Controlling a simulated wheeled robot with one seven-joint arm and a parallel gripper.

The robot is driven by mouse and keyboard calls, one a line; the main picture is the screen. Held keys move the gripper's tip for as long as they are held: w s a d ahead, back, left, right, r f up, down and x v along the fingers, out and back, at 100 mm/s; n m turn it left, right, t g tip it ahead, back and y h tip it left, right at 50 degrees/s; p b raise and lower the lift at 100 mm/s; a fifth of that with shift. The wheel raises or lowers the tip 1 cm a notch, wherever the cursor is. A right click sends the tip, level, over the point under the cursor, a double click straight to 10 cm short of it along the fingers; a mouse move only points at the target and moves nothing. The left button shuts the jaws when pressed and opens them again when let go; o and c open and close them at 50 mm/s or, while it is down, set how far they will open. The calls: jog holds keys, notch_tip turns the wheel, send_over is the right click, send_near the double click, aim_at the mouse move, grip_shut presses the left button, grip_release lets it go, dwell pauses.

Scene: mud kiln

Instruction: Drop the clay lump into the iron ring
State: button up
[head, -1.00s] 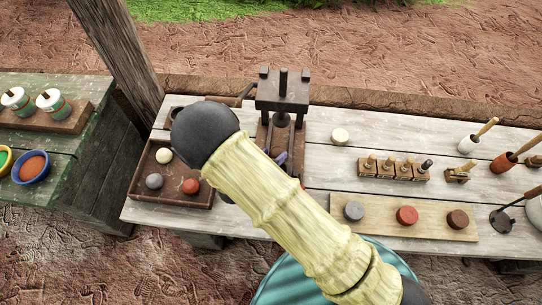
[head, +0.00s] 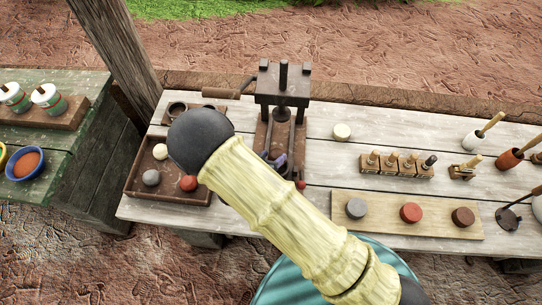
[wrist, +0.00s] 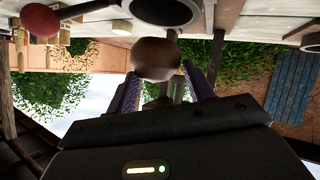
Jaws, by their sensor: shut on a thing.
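My gripper (wrist: 160,88) has purple fingers shut on the brown clay lump (wrist: 156,60) in the wrist view. A dark grey ring with a dark hollow (wrist: 195,14), apparently the iron ring, is partly cut off at the top edge of that view. The lump looks apart from it, but the gap is hard to judge. In the head view my arm hides most of my gripper; a purple finger (head: 281,160) shows at the base of the dark press (head: 282,88). The held lump cannot be made out there.
A brown tray (head: 135,190) at left holds cream, grey and red balls. A light board (head: 383,228) with three discs lies at right. A stamp rack (head: 395,170) and a cream disc (head: 342,131) stand behind it. The press handle (head: 221,93) juts left.

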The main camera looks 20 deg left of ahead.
jog(key=shift+f+b, duration=0.65)
jog(key=shift+f, duration=0.6)
jog(key=shift+s+f+b, duration=0.15)
jog(key=shift+f+b, duration=0.4)
jog(key=shift+f, duration=0.4)
dwell(2.0)
jog(key=o, duration=1.2)
jog(key=shift+s, duration=0.2)
jog(key=b+v, duration=0.3)
jog(key=v, duration=1.4)
jog(key=shift+r, duration=0.2)
